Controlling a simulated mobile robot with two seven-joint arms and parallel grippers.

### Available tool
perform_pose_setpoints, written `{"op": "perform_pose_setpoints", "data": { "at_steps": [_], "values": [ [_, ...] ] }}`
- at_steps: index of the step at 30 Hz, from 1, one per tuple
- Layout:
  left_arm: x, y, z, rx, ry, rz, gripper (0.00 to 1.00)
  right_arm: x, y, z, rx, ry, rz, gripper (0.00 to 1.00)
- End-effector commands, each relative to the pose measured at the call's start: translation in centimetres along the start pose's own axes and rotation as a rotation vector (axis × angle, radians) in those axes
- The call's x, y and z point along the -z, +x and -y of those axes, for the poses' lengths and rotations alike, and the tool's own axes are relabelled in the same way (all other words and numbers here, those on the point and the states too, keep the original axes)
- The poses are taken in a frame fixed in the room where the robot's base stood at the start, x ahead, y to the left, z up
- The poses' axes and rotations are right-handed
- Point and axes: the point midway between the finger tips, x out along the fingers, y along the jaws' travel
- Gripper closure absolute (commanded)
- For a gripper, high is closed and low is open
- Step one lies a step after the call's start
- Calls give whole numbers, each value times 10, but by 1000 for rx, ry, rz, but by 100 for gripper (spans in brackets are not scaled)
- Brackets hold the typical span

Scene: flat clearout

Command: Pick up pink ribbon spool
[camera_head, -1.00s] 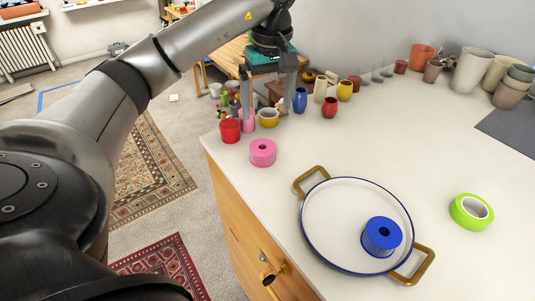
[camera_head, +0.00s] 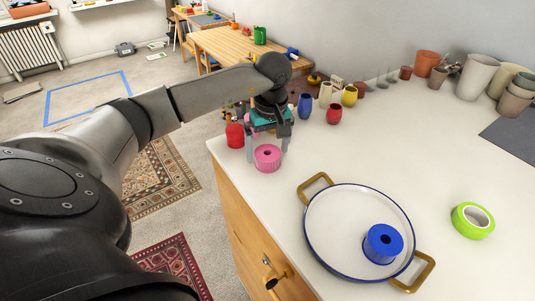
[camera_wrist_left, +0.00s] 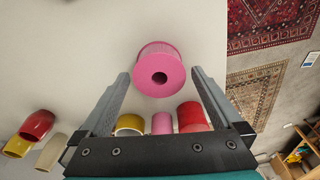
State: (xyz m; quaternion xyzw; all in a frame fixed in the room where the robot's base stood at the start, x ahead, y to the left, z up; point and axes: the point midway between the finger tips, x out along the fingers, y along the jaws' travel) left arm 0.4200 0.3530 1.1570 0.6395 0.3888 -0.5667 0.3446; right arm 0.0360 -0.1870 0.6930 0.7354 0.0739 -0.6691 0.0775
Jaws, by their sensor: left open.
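The pink ribbon spool (camera_head: 267,158) stands upright on the white counter near its left edge. In the left wrist view the spool (camera_wrist_left: 160,70) shows its round top with a dark centre hole, just beyond and between the fingertips. My left gripper (camera_head: 266,150) is open, pointing down, with its fingers over and about the spool in the head view. The left wrist view shows the open fingers (camera_wrist_left: 160,75) with nothing held between them. Whether they touch the spool cannot be told. My right gripper is not in view.
A red cup (camera_head: 235,135) stands close left of the gripper. Blue (camera_head: 305,106), red (camera_head: 334,114) and yellow vessels stand behind. A white tray (camera_head: 330,225) with a blue spool (camera_head: 383,243) and a green tape roll (camera_head: 472,220) lie to the right.

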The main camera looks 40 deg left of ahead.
Motion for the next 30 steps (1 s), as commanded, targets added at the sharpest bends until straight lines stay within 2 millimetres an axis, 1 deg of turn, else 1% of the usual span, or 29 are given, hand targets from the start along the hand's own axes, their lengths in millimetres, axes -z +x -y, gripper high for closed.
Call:
{"op": "perform_pose_setpoints", "data": {
  "at_steps": [2, 8, 27, 28, 30],
  "values": [
    [0, 3, 0, 1, 0, 0, 0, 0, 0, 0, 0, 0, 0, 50],
    [0, 3, 0, 0, 0, 0, 1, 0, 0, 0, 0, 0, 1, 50],
    [0, 2, 0, 0, 0, 0, 73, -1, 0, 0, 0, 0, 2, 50],
    [0, 2, 0, 0, 0, 0, 76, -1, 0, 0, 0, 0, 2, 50],
    [0, 2, 0, -1, 0, -1, 77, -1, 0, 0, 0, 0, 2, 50]
  ]
}}
